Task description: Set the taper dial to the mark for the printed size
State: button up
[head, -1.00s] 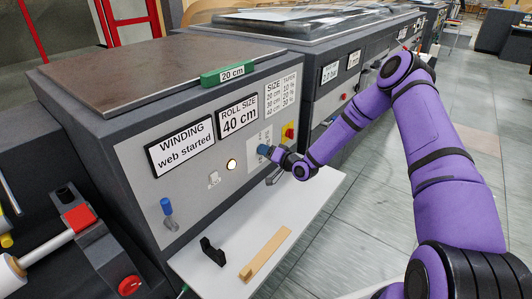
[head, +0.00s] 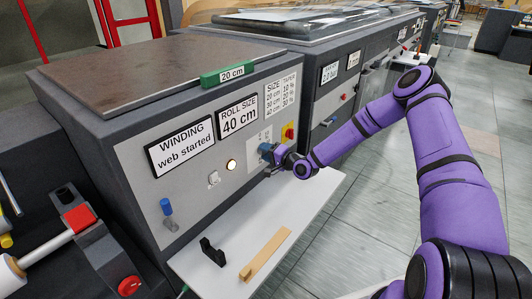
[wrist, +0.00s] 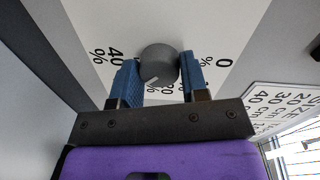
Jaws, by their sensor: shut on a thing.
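The grey taper dial (wrist: 158,62) sits on a pale scale plate (wrist: 100,30) between the two blue fingers of my gripper (wrist: 160,76). The fingers are closed on its sides. Its white pointer line points to the lower left in the wrist view, near partly hidden percent marks; 40 % is farther left and 0 is at the right. In the head view my gripper (head: 268,154) is at the panel and hides the dial. The roll size sign (head: 238,116) reads 40 cm.
A green block (head: 229,75) marked 20 cm lies on the machine top. A lit round lamp (head: 231,165), a switch (head: 214,178) and a blue-handled lever (head: 166,208) are left of my gripper. The white shelf (head: 215,262) below holds a black bracket (head: 212,252) and a wooden bar (head: 265,254).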

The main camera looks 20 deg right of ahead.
jog(key=o, duration=0.9)
jog(key=shift+d, duration=0.1)
jog(key=v, duration=1)
jog(key=shift+s+d, duration=0.15)
jog(key=shift+s, duration=0.15)
